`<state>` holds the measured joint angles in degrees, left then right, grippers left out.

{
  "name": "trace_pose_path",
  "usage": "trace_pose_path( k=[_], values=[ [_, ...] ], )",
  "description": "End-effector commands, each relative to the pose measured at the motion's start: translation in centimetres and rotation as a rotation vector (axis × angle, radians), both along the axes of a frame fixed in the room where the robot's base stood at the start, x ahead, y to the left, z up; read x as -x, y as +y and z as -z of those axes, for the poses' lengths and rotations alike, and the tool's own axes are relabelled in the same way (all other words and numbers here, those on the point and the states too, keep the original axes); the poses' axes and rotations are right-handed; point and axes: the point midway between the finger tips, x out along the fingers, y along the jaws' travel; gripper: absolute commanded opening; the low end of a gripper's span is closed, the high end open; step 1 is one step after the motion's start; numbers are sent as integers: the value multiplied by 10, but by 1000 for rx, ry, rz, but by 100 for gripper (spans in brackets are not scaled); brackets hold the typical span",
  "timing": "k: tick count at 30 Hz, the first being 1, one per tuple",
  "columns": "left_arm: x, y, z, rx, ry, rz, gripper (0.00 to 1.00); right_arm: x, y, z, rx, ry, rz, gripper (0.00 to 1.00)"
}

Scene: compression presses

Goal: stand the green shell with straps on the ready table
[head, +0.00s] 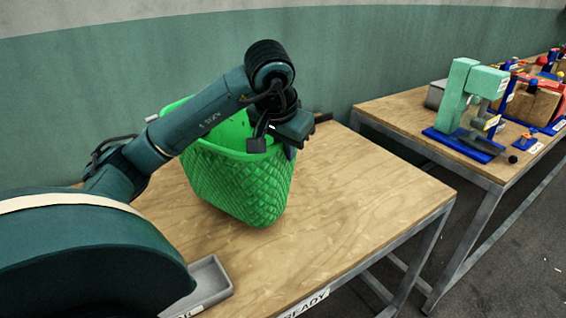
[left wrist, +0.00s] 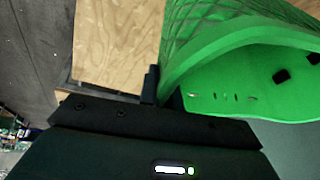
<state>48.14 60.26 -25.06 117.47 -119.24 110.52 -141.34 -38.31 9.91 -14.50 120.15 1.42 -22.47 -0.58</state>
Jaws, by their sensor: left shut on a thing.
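The green shell (head: 240,185) is a deep, open-topped, basket-like body with a quilted outer wall. It is over the wooden ready table (head: 370,190), upright with a slight tilt; I cannot tell whether its base touches the top. My left gripper (head: 287,150) is shut on the shell's right rim from above. In the left wrist view the green shell (left wrist: 235,40) shows its rim between the fingers (left wrist: 163,92), and its smooth inside with dark slots. My arm hides part of the shell's left side. I cannot make out its straps. My right gripper is not in view.
A "READY" label (head: 305,303) is on the table's front edge. A grey tray (head: 207,283) sits at the front left. The table's right part is bare. Another table at right carries a mint-green press (head: 465,95) on a blue base and several coloured items. A teal wall stands behind.

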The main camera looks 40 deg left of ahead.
Motion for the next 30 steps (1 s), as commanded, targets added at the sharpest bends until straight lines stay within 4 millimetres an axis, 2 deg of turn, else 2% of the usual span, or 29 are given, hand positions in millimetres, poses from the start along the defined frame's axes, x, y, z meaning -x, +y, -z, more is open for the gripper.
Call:
trace_pose_path(
  k=[4, 8, 20, 21, 27, 30],
  values=[
    [1, 0, 22, -2, 4, 1, 0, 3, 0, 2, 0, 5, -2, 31],
    [1, 0, 35, -2, 1, 1, 0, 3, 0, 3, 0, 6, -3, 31],
    [0, 0, 40, -3, -3, 1, 0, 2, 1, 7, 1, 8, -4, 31],
    [0, 0, 42, -1, 0, 2, 6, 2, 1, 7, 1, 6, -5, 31],
    [0, 0, 41, 0, 1, 1, 22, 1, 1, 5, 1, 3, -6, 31],
    [0, 0, 41, 0, 1, 1, 27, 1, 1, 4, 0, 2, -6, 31]
  ],
)
